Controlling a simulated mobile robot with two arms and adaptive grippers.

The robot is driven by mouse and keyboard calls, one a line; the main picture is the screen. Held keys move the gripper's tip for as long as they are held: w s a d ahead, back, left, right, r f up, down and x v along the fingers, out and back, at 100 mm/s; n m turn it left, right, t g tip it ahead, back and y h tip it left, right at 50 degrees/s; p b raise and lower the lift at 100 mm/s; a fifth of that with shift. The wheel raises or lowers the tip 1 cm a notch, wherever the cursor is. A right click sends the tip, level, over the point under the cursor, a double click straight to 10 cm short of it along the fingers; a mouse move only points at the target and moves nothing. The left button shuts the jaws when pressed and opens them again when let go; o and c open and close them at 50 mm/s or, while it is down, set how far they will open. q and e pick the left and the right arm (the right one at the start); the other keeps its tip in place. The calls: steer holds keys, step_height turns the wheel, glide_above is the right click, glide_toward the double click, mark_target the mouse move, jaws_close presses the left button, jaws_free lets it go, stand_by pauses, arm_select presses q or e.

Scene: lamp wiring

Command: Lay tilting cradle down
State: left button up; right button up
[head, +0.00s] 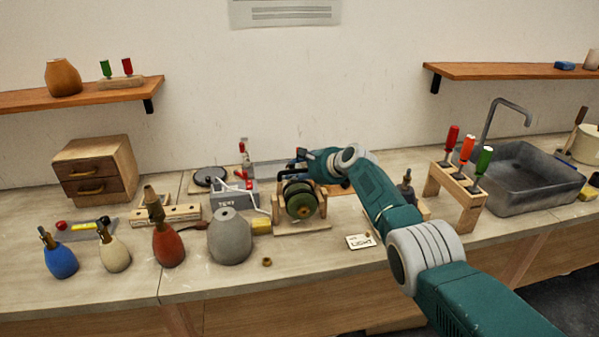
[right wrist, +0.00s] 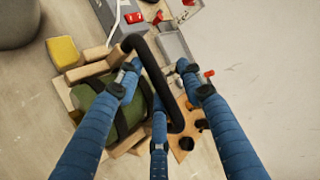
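The cradle is a wooden frame (head: 303,231) on the bench holding a dark green round body (head: 301,206) with a black looped handle. In the right wrist view the green body (right wrist: 128,112) lies between wooden bars, and the black handle (right wrist: 153,72) arches over it. My right gripper (head: 294,166) reaches in from the right, just above the cradle. Its blue fingers (right wrist: 160,85) are spread around the handle, with gaps between their tips; a firm hold does not show. The far side of the cradle is hidden by the arm. My left gripper is not in view.
A grey TEST box (head: 235,197) and a grey vase-shaped body (head: 230,240) stand left of the cradle, with a yellow block (head: 262,222) close by. A LIGHT card (head: 361,241) lies to the right. A screwdriver rack (head: 455,196) and sink stand farther right. The bench front is mostly clear.

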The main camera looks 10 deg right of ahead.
steer(key=shift+s+d+r, duration=0.35)
steer(key=shift+s, duration=0.1)
steer(key=shift+v, duration=0.75)
steer(key=v, duration=0.9)
steer(key=shift+s, duration=0.15)
